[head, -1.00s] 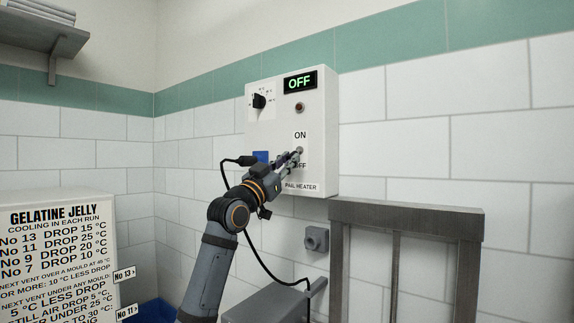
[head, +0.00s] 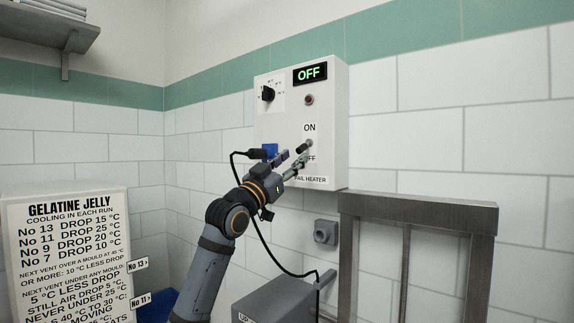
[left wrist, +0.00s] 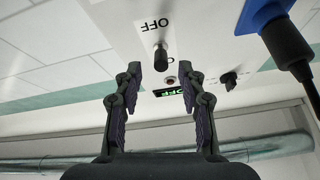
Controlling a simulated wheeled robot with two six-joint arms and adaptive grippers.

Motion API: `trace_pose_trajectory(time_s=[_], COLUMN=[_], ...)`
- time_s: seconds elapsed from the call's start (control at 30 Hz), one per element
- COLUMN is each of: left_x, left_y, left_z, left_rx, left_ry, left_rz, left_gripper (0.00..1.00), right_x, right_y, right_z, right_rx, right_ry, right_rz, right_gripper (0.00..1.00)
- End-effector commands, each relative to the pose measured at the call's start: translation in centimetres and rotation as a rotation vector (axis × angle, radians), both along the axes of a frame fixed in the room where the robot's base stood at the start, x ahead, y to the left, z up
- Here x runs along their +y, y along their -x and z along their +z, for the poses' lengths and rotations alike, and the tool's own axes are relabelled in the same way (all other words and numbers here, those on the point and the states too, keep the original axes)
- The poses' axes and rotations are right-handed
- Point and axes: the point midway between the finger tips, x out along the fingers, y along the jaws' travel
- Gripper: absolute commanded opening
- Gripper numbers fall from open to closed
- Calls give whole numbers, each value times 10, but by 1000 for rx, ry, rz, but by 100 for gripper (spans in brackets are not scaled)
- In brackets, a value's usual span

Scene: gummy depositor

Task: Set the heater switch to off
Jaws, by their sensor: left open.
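The heater control box (head: 290,115) hangs on the tiled wall. Its display (head: 310,74) reads OFF in green, and the lamp (head: 309,100) below looks unlit. The heater switch (left wrist: 160,58) is a small dark lever between the ON label (head: 310,128) and the OFF label, which is partly covered in the head view. My left gripper (head: 302,157) is at the switch, open. In the left wrist view its fingers (left wrist: 160,74) are spread on either side of the lever's line, apart from it. My right gripper is not in view.
A black rotary knob (head: 267,93) sits at the box's upper left. A blue plug (head: 270,150) with a black cable is close beside my left gripper. A metal frame (head: 415,208) stands at lower right, and a gelatine jelly sign (head: 75,250) at lower left.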

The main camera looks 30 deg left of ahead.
Motion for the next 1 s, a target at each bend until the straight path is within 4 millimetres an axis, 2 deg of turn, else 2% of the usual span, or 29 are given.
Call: trace_pose_trajectory(time_s=[0.1,0.3,0.87,0.97,1.0], left_x=[3,5,4,-2,-7], left_y=[19,34,35,26,20], left_z=[-11,-19,-22,-46,-67], left_rx=[3,2,4,55,97], left_ry=[-9,-4,-1,-5,-7], left_rz=[5,2,-1,0,2], left_gripper=[40,40,40,40,40], right_x=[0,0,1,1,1], right_y=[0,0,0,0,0], right_z=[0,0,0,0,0], right_rx=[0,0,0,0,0], right_ry=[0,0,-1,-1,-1], right_rz=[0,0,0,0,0], right_gripper=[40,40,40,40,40])
